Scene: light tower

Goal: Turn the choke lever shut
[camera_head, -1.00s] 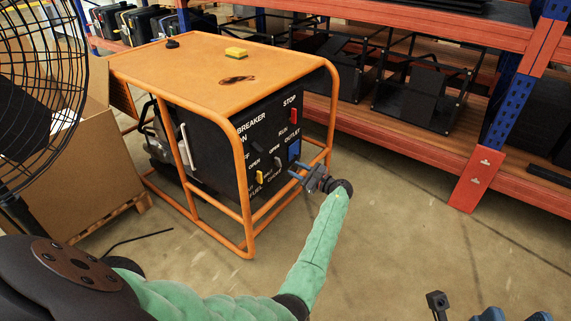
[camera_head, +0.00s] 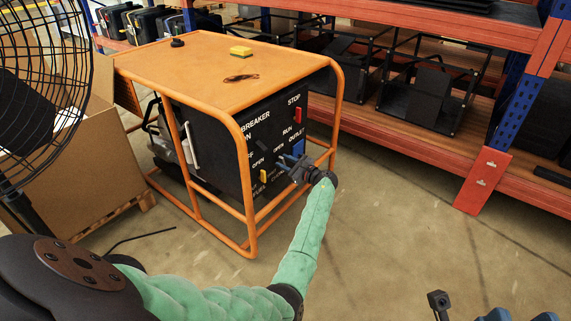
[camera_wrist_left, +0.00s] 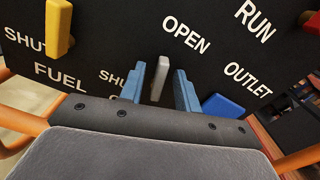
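The choke lever (camera_wrist_left: 160,78) is a small grey upright tab on the black panel (camera_wrist_left: 110,28), below the OPEN label. In the left wrist view it stands between the two blue fingers of my left gripper (camera_wrist_left: 158,90). The fingers are apart, with a visible gap on each side of the lever. In the head view my left gripper (camera_head: 286,166) is at the panel's lower right and largely hides the lever. Parts that look like my right gripper (camera_head: 520,316) show at the bottom right edge, mostly cut off.
The yellow fuel lever (camera_wrist_left: 58,28) is left of the choke lever. A blue outlet (camera_wrist_left: 222,107) is to its right, and a red switch (camera_head: 298,115) is higher up. The orange frame (camera_head: 249,190) surrounds the panel.

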